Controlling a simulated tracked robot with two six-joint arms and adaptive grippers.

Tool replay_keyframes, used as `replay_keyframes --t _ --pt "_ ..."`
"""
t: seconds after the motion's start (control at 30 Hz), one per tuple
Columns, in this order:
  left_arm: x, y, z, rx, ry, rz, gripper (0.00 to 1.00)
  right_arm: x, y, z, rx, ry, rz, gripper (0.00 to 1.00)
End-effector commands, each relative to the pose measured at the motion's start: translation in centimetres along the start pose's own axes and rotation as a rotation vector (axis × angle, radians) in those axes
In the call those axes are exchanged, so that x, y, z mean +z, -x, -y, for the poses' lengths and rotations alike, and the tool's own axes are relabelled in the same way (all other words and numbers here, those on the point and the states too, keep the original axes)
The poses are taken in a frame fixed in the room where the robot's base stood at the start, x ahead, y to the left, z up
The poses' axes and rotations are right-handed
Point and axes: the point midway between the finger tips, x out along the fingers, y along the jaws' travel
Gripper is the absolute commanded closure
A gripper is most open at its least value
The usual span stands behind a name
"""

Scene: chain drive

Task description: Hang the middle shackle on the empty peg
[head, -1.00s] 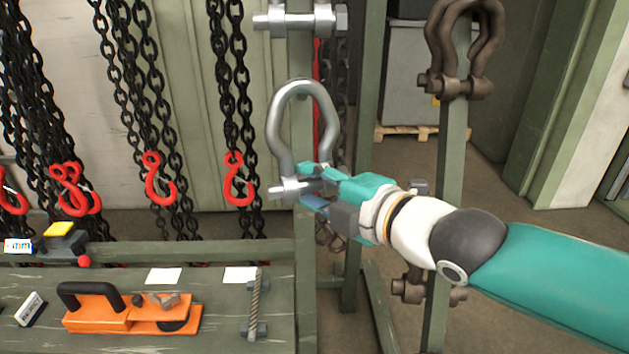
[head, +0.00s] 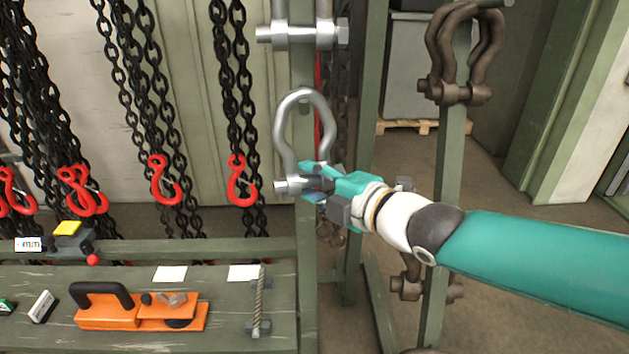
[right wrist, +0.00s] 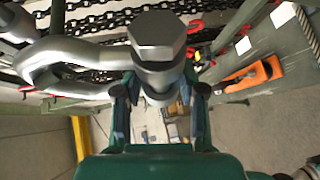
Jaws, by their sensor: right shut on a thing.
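The middle shackle is silver, upright with its bow up, in front of the green post in the head view (head: 281,130). A short peg end (head: 303,108) shows inside the top of the bow. I cannot tell whether the bow rests on it. My right gripper (head: 312,184) is shut on the shackle's pin at the lower end. In the right wrist view, the pin's hex head (right wrist: 157,38) is above the gripper fingers (right wrist: 158,100), and the bow (right wrist: 75,60) extends left. My left gripper is not in view.
Another silver shackle (head: 303,33) hangs above on the same post. Brown shackles (head: 440,60) hang on the right post. Black chains with red hooks (head: 242,182) hang left. The bench below holds an orange lifting device (head: 140,312).

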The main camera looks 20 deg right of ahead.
Motion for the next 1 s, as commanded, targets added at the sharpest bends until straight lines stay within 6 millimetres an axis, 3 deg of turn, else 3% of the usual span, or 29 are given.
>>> replay_keyframes --t 0.67,1.0 --pt "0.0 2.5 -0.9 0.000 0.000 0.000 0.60 2.1 -2.7 -1.1 0.008 0.000 0.000 1.00" --pt "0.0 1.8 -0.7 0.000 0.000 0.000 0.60 2.8 -3.8 -0.3 0.009 0.001 -0.002 1.00"
